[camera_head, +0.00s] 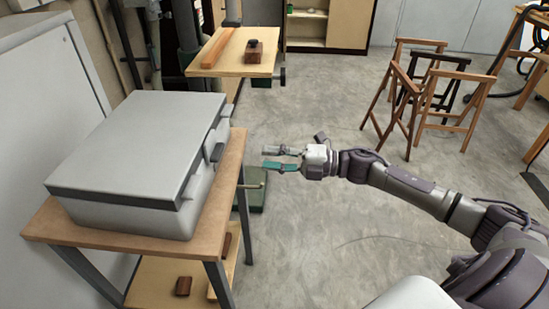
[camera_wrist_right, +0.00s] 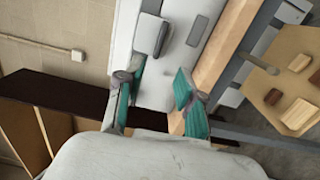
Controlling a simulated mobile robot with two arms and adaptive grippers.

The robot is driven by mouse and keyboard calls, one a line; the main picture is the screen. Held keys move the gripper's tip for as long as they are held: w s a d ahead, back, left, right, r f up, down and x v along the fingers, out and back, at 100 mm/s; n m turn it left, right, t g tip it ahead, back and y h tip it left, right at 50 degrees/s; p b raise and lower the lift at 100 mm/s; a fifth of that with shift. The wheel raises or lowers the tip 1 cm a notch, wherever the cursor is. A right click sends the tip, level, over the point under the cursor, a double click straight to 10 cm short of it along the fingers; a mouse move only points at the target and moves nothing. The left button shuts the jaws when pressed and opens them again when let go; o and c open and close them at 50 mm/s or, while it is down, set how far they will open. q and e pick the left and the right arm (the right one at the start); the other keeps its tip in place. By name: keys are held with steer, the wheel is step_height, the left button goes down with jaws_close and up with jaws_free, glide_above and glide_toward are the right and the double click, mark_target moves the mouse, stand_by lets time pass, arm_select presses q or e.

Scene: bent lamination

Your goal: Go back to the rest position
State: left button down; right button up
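My right gripper (camera_head: 275,158) is held out in the air over the floor, to the right of the grey box on the table. Its two teal-padded fingers are spread apart with nothing between them; they also show in the right wrist view (camera_wrist_right: 158,100). The grey box (camera_head: 135,150) has its lid down, with a dark latch on its right side. In the right wrist view the box's pale side and latch (camera_wrist_right: 148,35) lie beyond the fingers. My left gripper is not in view.
The box stands on a wooden table (camera_head: 218,185) with a lower shelf holding small brown blocks (camera_head: 183,286). A workbench (camera_head: 228,68) with wood pieces is at the back. Wooden trestles (camera_head: 420,95) stand at the right. The middle floor (camera_head: 330,220) is clear.

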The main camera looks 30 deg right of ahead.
steer(key=shift+s+d, duration=0.15)
steer(key=shift+d, duration=0.05)
stand_by(0.4)
